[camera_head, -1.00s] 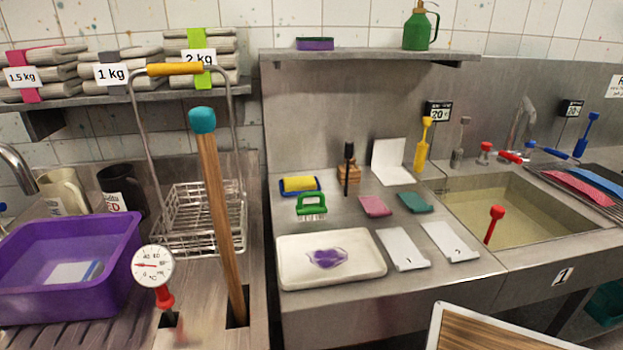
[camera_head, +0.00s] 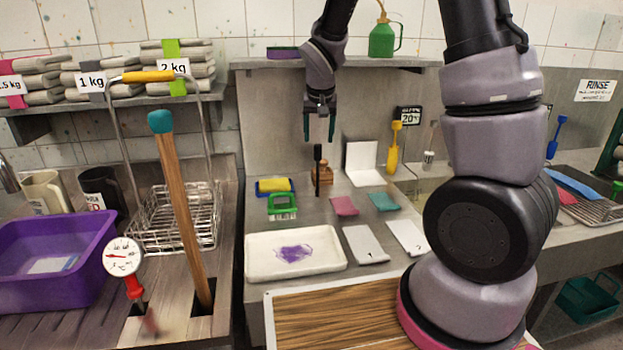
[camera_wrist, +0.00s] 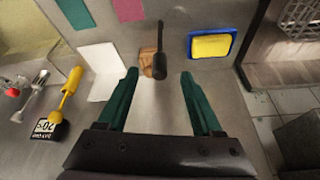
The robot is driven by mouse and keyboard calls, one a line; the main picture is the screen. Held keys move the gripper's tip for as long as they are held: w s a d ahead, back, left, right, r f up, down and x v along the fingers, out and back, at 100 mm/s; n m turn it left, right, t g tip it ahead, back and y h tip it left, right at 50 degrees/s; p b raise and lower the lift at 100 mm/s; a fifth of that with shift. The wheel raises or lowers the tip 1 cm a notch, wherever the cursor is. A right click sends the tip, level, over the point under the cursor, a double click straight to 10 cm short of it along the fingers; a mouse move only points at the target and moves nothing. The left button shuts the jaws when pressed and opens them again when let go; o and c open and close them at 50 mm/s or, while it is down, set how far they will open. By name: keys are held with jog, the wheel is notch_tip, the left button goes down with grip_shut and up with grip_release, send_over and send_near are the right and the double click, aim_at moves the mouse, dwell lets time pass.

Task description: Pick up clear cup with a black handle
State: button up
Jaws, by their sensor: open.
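I cannot make out a clear cup with a black handle for certain. An upright black-handled tool (camera_head: 318,165) stands beside a small wooden block (camera_head: 325,174) on the steel counter; its lower end is unclear. My gripper (camera_head: 319,130) is open and empty, pointing down above that tool. In the wrist view the black handle (camera_wrist: 159,66) shows just past and between the fingertips of my gripper (camera_wrist: 160,76). A small clear object with a greyish top (camera_head: 429,158) stands near the sink's back edge, partly beside my arm.
A white tray (camera_head: 258,270) lies in front. A shelf (camera_head: 260,64) runs behind. Left stand a wire basket and a wooden pole.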

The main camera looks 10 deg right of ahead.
aim_at(318, 163)
jog(key=x, duration=0.6)
jog(key=shift+w+a+f, duration=0.1)
jog(key=shift+w+a, duration=0.05)
jog(key=shift+a, duration=0.2)
jog(key=shift+d+x, duration=0.15)
jog(key=shift+x, duration=0.85)
jog(key=shift+d+x, duration=0.2)
jog(key=shift+x, duration=0.85)
jog(key=shift+d+x, duration=0.15)
jog(key=shift+x, duration=0.85)
jog(key=shift+w, duration=0.2)
grip_shut()
